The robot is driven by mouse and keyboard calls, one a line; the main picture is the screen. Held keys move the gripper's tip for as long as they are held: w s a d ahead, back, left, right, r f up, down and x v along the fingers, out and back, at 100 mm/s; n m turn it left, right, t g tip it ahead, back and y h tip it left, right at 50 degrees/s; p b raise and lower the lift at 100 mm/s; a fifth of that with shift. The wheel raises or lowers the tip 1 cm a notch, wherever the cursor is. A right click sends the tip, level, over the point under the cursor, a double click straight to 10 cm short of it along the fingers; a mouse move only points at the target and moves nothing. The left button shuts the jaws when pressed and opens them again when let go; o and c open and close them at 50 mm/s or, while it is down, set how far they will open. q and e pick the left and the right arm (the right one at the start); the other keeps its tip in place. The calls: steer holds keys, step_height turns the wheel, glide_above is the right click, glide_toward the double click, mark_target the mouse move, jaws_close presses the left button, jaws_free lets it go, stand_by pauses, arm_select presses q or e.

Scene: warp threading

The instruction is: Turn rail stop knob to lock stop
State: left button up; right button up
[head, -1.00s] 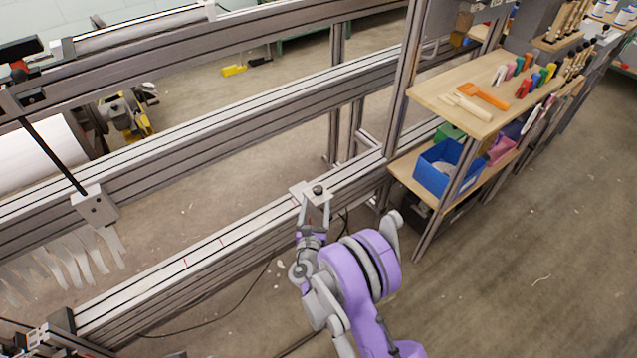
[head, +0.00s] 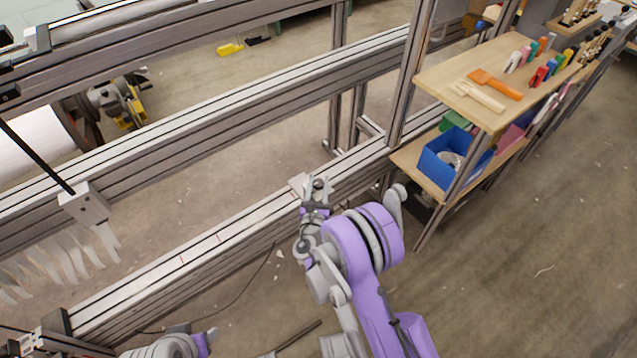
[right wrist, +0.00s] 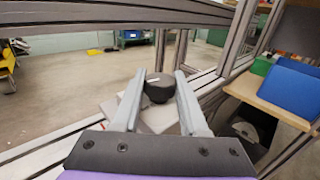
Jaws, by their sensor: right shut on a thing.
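The rail stop (head: 298,184) is a pale grey block on the front rail (head: 225,232), near the rail's right part. Its round black knob (right wrist: 158,88) has a white mark on top and shows in the right wrist view. My right gripper (head: 317,186) is at the stop, with its two fingers on either side of the knob and shut on it. In the right wrist view the fingertips (right wrist: 158,80) flank the knob, and the grey stop shows below and behind it. In the head view the gripper largely hides the knob. My left gripper is not in view.
A wooden shelf unit (head: 455,78) with tools stands right of the stop, with a blue bin (head: 440,170) on its lower shelf. A frame post (head: 410,75) rises nearby. White strips (head: 60,255) hang at the left. Floor in front of the rail is largely open.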

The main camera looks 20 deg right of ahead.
jaws_close()
steer(key=shift+m+h, duration=0.4)
steer(key=m+g+h, duration=0.2)
steer(key=h, duration=0.1)
steer(key=shift+a+m+g+h+p, duration=0.1)
steer(key=shift+m+g+h+p, duration=0.2)
steer(key=shift+h+p, duration=0.1)
steer(key=m+g+h, duration=0.3)
steer(key=g, duration=0.1)
steer(key=shift+m+h, duration=0.4)
steer(key=m+g+h, duration=0.1)
steer(key=m+g, duration=0.1)
steer(key=g, duration=0.1)
steer(key=m+g+h, duration=0.1)
steer(key=m+g, duration=0.1)
steer(key=g, duration=0.1)
steer(key=shift+g+h+b, duration=0.3)
steer(key=shift+g, duration=0.1)
steer(key=shift+m+g, duration=1.8)
steer(key=shift+g, duration=0.7)
steer(key=shift+s+g, duration=0.1)
steer(key=shift+g, duration=0.3)
